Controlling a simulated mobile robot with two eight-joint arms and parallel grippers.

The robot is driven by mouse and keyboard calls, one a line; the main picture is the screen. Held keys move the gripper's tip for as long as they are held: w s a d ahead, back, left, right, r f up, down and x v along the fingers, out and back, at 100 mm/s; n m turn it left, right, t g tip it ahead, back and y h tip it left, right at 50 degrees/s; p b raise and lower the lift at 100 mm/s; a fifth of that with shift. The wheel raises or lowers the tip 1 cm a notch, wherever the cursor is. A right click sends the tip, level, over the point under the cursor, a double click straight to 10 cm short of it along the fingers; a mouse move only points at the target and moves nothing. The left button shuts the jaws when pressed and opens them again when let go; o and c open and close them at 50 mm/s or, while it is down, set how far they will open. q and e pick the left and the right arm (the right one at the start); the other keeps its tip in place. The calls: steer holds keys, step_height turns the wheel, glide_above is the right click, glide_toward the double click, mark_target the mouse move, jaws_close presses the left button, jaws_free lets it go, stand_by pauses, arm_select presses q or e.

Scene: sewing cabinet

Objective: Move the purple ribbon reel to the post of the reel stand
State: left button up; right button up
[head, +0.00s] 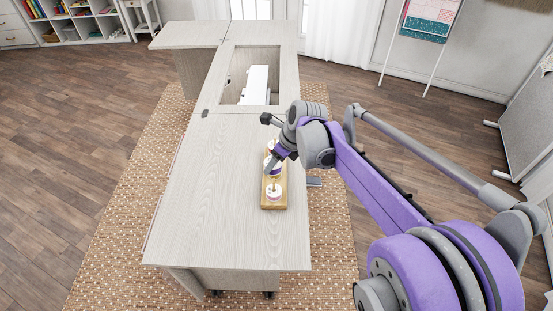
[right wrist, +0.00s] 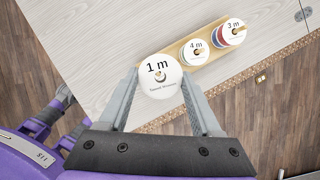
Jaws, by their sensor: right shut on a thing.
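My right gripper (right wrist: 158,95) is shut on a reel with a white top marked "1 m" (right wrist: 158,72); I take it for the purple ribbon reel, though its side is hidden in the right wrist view. It looks larger than the others, so it seems nearer the camera; whether a post runs through it I cannot tell. The wooden reel stand (right wrist: 207,39) lies beyond and partly under it. In the head view my right gripper (head: 270,166) is over the stand (head: 273,206), and covers its middle. My left gripper is not in view.
The stand bears reels marked "4 m" (right wrist: 195,50) and "3 m" (right wrist: 232,32); a pale pink-and-white reel (head: 273,190) shows at its near end. The stand lies along the right edge of the cabinet top (head: 215,200). A white machine (head: 256,84) sits in the far recess. The left top is clear.

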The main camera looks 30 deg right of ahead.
step_height(320, 180, down, 3)
steer(key=shift+s+b, duration=0.15)
steer(key=shift+b, duration=0.6)
steer(key=shift+r, duration=0.25)
steer(key=shift+f, duration=0.6)
arm_select(q)
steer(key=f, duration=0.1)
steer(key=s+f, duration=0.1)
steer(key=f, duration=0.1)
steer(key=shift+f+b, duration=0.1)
steer(key=shift+b, duration=0.2)
arm_select(e)
steer(key=shift+f, duration=0.2)
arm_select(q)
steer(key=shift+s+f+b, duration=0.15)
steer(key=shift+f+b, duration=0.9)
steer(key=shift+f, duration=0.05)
arm_select(e)
steer(key=shift+f, duration=1.5)
